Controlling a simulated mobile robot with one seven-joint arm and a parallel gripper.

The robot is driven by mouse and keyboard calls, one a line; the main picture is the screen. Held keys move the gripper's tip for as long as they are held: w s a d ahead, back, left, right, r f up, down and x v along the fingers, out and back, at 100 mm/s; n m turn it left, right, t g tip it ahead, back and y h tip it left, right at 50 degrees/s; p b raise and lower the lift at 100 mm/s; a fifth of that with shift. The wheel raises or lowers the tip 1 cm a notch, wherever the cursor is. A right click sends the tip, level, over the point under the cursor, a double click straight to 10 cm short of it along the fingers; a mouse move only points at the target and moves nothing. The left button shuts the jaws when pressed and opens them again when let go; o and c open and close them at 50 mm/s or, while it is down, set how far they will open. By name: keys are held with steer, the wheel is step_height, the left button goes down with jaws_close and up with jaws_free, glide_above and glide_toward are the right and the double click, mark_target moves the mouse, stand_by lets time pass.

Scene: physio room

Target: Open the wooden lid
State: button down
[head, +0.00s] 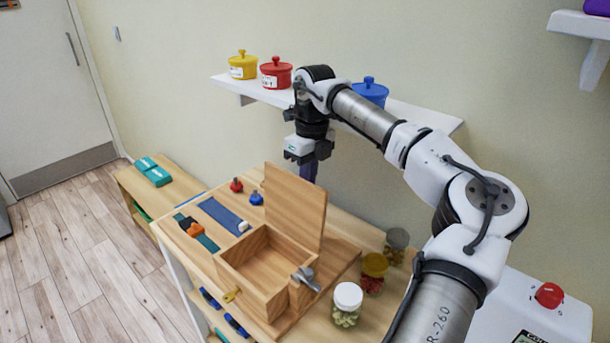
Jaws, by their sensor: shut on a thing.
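The wooden lid (296,206) stands raised, nearly upright, along one side of the wooden box (240,280). The box's inside shows open and empty. My gripper (308,172) points down just behind the lid's upper edge and is shut on the lid. A narrow dark purple piece shows below the gripper body and runs behind the lid; I cannot tell whether it is part of the fingers. The fingertips and contact are hidden by the lid. A grey latch (306,278) and a yellow key-like piece (231,295) are on the box's near sides.
Jars, one white-capped (347,304) and one yellow-capped (373,272), stand right of the box. Red (236,185) and blue (256,198) knobs and a blue strap (223,215) lie left. A wall shelf (410,112) with several coloured pots is close behind my arm.

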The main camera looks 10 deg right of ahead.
steer(key=shift+s+f, duration=0.15)
steer(key=shift+f, duration=0.3)
steer(key=c, duration=1.5)
jaws_free()
steer(key=shift+c, duration=0.2)
steer(key=shift+r, duration=0.15)
steer(key=shift+w, duration=0.2)
steer(key=shift+r, duration=0.1)
